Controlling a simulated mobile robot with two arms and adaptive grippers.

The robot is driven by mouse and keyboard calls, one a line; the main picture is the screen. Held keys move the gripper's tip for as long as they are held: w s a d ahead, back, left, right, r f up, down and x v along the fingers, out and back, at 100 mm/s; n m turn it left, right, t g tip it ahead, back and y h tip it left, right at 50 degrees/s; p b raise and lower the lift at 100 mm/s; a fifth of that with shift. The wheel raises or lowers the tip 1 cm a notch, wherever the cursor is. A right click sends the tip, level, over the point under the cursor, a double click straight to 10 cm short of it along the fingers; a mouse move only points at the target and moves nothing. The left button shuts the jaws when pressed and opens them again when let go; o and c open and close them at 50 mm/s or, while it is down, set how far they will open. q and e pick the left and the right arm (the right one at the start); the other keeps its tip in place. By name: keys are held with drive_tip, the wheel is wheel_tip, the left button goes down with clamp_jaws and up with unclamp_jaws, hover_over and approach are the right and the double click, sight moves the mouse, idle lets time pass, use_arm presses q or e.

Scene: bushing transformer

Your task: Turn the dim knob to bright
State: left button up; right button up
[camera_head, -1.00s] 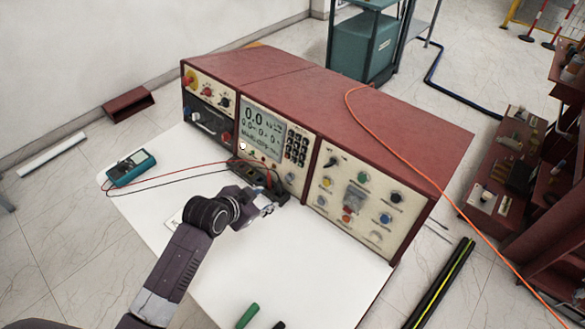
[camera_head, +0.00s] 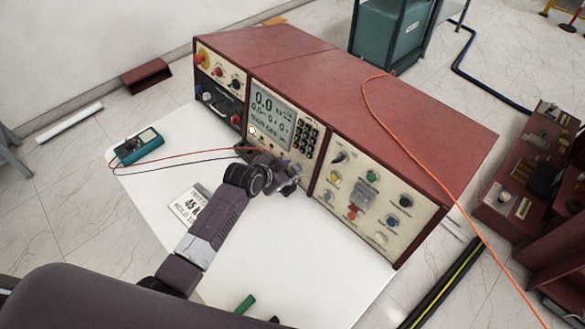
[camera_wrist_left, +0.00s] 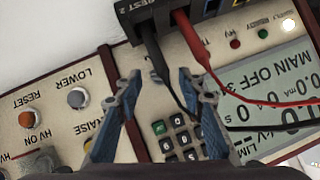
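The red control box has a display panel (camera_head: 272,112) with a keypad (camera_head: 304,138). My left gripper (camera_head: 292,178) is at this panel's lower right, below the keypad. My right gripper is not in view.
Red and black leads (camera_wrist_left: 198,58) plug into a dark block (camera_wrist_left: 150,14) close to the fingers. A multimeter (camera_head: 138,146) lies on the white table. A green handle (camera_head: 245,304) lies at the front. A knob panel (camera_head: 365,200) is to the right.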

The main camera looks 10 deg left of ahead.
use_arm(q)
drive_tip(key=shift+w+d+f, duration=0.1)
drive_tip(key=shift+w+f, duration=0.15)
drive_tip(key=shift+c, duration=0.4)
clamp_jaws()
drive_tip(key=shift+d+f+m+t+y+p, duration=0.1)
drive_tip(key=shift+m+t+y+p, duration=0.3)
drive_tip(key=shift+m, duration=0.5)
drive_tip(key=shift+o, duration=0.4)
unclamp_jaws()
